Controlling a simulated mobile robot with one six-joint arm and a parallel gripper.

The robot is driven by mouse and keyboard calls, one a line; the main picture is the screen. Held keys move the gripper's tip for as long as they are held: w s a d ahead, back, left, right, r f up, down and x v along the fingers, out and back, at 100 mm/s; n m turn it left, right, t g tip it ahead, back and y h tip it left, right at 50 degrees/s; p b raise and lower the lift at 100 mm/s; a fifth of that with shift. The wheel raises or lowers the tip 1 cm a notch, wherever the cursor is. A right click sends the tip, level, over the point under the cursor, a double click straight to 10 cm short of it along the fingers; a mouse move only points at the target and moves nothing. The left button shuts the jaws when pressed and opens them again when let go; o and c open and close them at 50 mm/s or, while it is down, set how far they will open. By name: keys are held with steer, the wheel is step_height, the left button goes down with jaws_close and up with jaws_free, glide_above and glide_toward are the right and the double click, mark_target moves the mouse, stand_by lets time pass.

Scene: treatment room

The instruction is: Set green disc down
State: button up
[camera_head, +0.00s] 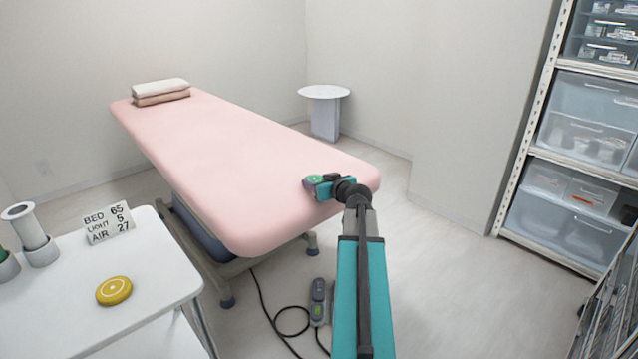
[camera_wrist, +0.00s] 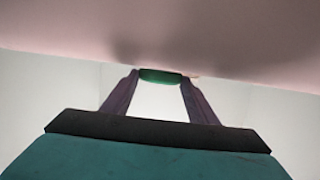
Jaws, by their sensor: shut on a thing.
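The green disc (camera_head: 315,180) is between the fingers of my gripper (camera_head: 313,182), over the near end of the pink treatment bed (camera_head: 230,150). In the wrist view the green disc (camera_wrist: 160,76) sits edge-on between my two dark fingertips (camera_wrist: 160,78), and both fingers close on its sides. The pink surface (camera_wrist: 200,45) fills the upper part of that view, right beside the disc. I cannot tell whether the disc touches the bed.
Folded towels (camera_head: 160,92) lie at the bed's far end. A white side table (camera_head: 160,260) at left holds a yellow disc (camera_head: 114,291), a sign (camera_head: 108,223) and cylinders. A round table (camera_head: 324,92) stands behind. Shelves (camera_head: 580,140) are at right. A corded hand control (camera_head: 318,300) is below.

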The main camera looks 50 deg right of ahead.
steer(key=shift+f, duration=0.1)
steer(key=o, duration=1)
steer(key=shift+o, duration=0.2)
steer(key=shift+r, duration=0.25)
steer(key=p+v, duration=0.1)
steer(key=v, duration=0.8)
steer(key=b+v, duration=0.2)
steer(key=b, duration=0.2)
steer(key=shift+s, duration=0.3)
